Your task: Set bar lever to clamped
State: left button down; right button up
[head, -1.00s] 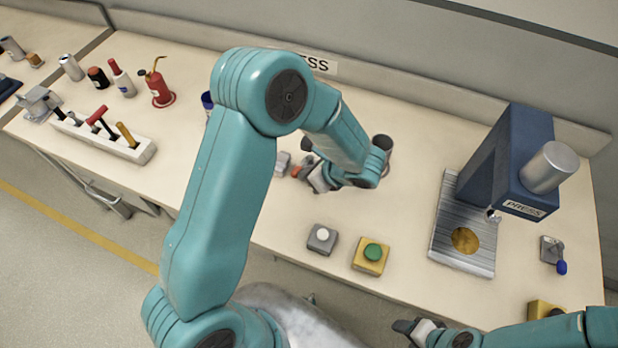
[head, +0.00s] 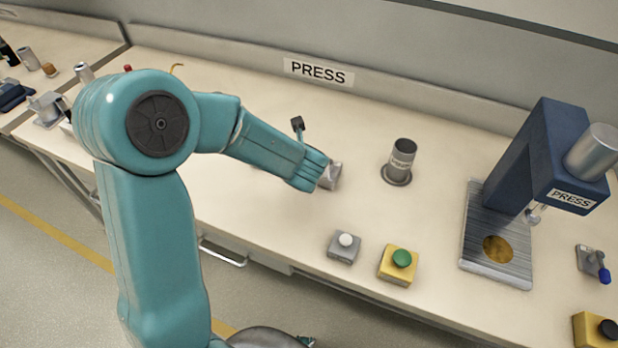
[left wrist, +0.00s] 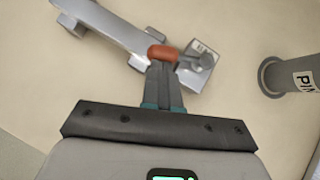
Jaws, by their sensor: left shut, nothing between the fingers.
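In the left wrist view, an orange knob (left wrist: 163,53) lies right at the tips of my left gripper (left wrist: 162,70), whose fingers are together with nothing between them. I cannot tell whether they touch the knob. Beside it is a small grey block (left wrist: 201,57) with a label too small to read, and a long grey bar (left wrist: 112,28) runs to the upper left. In the head view, part of a grey block (head: 331,176) shows past my left forearm, which hides the gripper and the knob. My right gripper is not in view.
A grey cup-like holder (head: 401,165) stands right of the block. A white button (head: 345,241) and a green button (head: 402,258) sit near the front edge.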

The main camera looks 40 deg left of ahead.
pick_arm(q)
jog(key=shift+w+a+f+m+t+h+b, duration=0.1)
jog(key=shift+w+a+m+t+h+b, duration=0.3)
jog(key=shift+m, duration=0.4)
jog(key=shift+w+a, duration=0.1)
jog(key=shift+a, duration=0.2)
